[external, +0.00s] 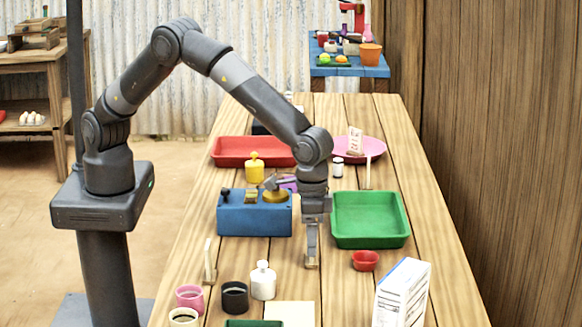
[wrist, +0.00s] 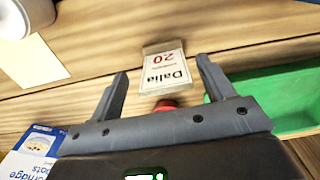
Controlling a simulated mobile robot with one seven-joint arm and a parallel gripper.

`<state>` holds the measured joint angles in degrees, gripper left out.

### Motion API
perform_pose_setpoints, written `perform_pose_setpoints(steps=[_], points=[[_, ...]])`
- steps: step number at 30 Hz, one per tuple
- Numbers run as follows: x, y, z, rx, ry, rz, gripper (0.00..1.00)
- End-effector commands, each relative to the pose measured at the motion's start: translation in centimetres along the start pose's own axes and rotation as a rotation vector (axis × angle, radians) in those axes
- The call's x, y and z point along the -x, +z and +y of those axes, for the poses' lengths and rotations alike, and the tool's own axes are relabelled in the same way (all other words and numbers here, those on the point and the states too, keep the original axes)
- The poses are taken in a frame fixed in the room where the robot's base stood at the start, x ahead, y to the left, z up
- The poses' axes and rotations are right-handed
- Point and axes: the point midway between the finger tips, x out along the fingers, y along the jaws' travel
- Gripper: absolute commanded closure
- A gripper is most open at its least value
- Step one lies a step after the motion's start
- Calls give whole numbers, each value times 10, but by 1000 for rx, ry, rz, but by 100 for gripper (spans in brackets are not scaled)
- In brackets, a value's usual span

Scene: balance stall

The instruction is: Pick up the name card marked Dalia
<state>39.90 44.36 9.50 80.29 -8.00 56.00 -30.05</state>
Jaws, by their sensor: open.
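The name card (wrist: 165,70) shows in the wrist view, small and pale, with "Dalia" and a red "20" upside down. It appears between the spread fingertips of my gripper (wrist: 162,68); I cannot tell whether either finger touches it. In the external view my gripper (external: 312,258) points down low over the table, between the blue box and the green tray. A small wooden piece (external: 312,264) shows at the fingertips there, probably the card's base; the card's face is hidden in that view.
A green tray (external: 370,243) and red bowl (external: 365,260) stand right of my gripper, a blue box (external: 254,222) left. A white bottle (external: 263,281), dark cup (external: 235,298) and printed carton (external: 402,293) stand nearer the camera. Another card (external: 209,260) stands at the left edge.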

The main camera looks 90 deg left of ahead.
Motion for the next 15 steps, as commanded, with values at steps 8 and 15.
perform_pose_setpoints(steps=[8,15], points=[[-40,-1,-6,1,-1,-1,25],[-42,-2,-5,1,0,1,25]])
